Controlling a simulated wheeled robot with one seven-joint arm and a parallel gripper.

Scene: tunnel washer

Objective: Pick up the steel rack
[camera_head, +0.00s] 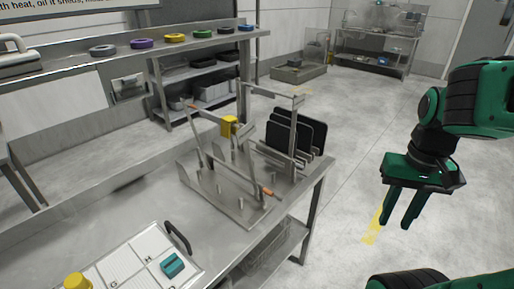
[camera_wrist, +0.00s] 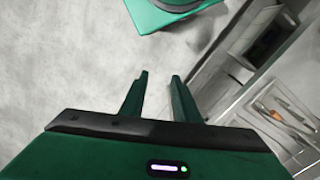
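The steel rack (camera_head: 222,193) stands on the metal table. It has a flat base with short pegs, upright bars and slanting rods with orange ends. Several black panels (camera_head: 296,135) stand upright at its right end. My gripper (camera_head: 394,224) hangs in the air right of the table, well apart from the rack, fingers pointing down. In the wrist view its two fingers (camera_wrist: 160,78) are parted with nothing between them but floor. Part of the rack, with an orange spot (camera_wrist: 276,115), seems to show at the right edge there.
A white lettered tray (camera_head: 130,258) with a teal block (camera_head: 173,265) and a yellow item (camera_head: 77,281) sits at the table's near end. A yellow object (camera_head: 229,125) is behind the rack. A raised shelf (camera_head: 60,68) holds coloured rings. Floor right of the table is clear.

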